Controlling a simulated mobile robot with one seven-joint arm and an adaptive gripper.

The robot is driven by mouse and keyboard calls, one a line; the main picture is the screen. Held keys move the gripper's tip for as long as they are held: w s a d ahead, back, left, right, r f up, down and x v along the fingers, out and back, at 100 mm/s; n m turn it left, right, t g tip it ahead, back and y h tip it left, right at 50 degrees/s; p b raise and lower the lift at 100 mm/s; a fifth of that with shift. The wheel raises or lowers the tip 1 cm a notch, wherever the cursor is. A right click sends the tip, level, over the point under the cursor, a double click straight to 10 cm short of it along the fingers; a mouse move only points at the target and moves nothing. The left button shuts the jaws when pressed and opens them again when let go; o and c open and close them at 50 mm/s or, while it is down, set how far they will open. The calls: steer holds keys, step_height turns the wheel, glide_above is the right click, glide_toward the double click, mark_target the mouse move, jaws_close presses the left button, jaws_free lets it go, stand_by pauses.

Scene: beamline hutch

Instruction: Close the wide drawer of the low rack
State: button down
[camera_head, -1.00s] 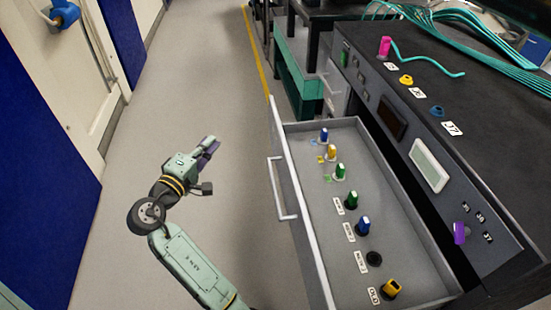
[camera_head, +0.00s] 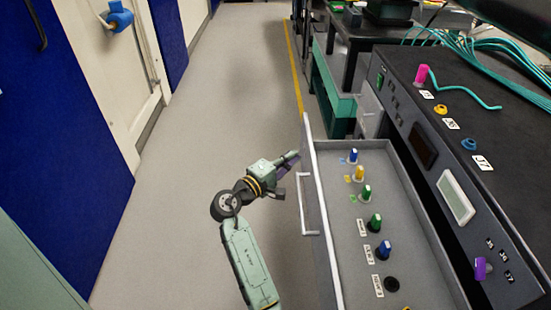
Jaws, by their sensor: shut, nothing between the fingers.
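The wide drawer (camera_head: 405,235) of the low rack (camera_head: 470,160) is pulled out to the left. Its grey tray holds several coloured knobs or plugs in a row, with small labels beside them. The drawer's white front panel (camera_head: 318,200) carries a pale bar handle (camera_head: 303,205) on its outer side. My gripper (camera_head: 293,163) is shut and empty, just left of the drawer front and near the handle's far end. Its fingers point right towards the panel. I cannot tell whether the fingertips touch it.
Grey floor (camera_head: 215,120) with a yellow line (camera_head: 294,70) lies clear left of the drawer. Blue panels (camera_head: 60,110) and a white door (camera_head: 100,85) stand at left. A teal cabinet (camera_head: 335,95) stands beyond.

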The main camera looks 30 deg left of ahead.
steer(key=shift+w+d, duration=0.35)
steer(key=shift+d, duration=0.15)
steer(key=shift+d, duration=0.1)
steer(key=w+d+p, duration=0.1)
steer(key=w+d, duration=0.6)
steer(key=d, duration=0.4)
steer(key=w+d+p, duration=0.2)
steer(key=w+d, duration=0.6)
steer(key=d, duration=0.3)
steer(key=shift+d, duration=0.15)
steer(key=shift+w+d+r, duration=0.1)
